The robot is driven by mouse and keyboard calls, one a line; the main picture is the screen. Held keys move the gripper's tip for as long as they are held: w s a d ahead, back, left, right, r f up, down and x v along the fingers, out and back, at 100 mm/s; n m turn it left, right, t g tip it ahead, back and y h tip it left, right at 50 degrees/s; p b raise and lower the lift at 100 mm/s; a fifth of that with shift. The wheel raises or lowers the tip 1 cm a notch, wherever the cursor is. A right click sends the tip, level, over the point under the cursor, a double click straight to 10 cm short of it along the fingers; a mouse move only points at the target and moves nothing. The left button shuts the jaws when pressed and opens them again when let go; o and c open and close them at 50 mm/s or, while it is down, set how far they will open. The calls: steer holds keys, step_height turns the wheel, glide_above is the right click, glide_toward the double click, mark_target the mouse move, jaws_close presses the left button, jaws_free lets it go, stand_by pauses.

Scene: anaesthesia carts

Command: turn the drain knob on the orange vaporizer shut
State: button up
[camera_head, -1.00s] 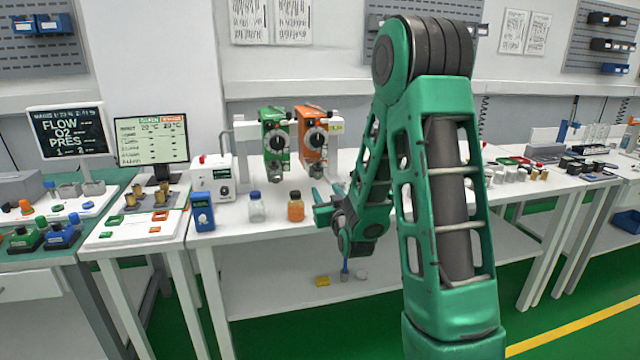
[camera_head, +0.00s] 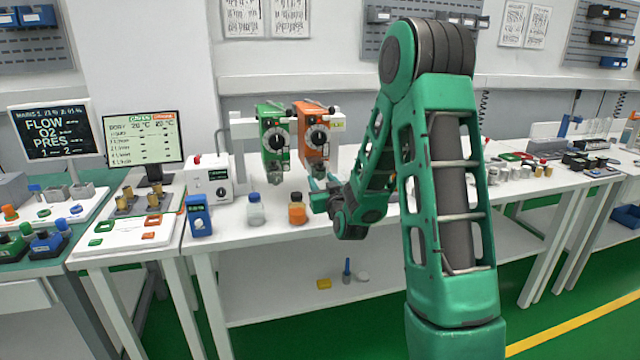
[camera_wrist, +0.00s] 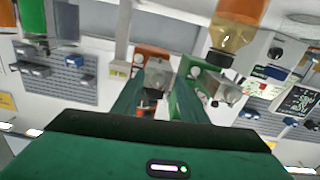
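The orange vaporizer (camera_head: 313,138) hangs on the white stand, to the right of the green vaporizer (camera_head: 273,140). Its round dial faces me. My gripper (camera_head: 316,192) is just below the orange vaporizer, near its lower end, and hides part of what is there. In the wrist view, my two green fingers (camera_wrist: 158,98) stand apart, and the orange vaporizer (camera_wrist: 153,52) shows beyond the gap between them. A small dark part shows in the gap; I cannot tell if it is the drain knob. No contact can be made out.
A bottle with amber liquid (camera_head: 297,212) stands close left of my gripper, with a clear blue-capped bottle (camera_head: 256,212) beside it. A white box (camera_head: 210,178) and a blue meter (camera_head: 199,215) stand further left. The table front (camera_head: 270,236) is clear.

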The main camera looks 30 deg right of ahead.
jaws_close()
steer(key=shift+a+m, duration=0.1)
steer(key=shift+m, duration=1.3)
steer(key=shift+o, duration=0.8)
jaws_free()
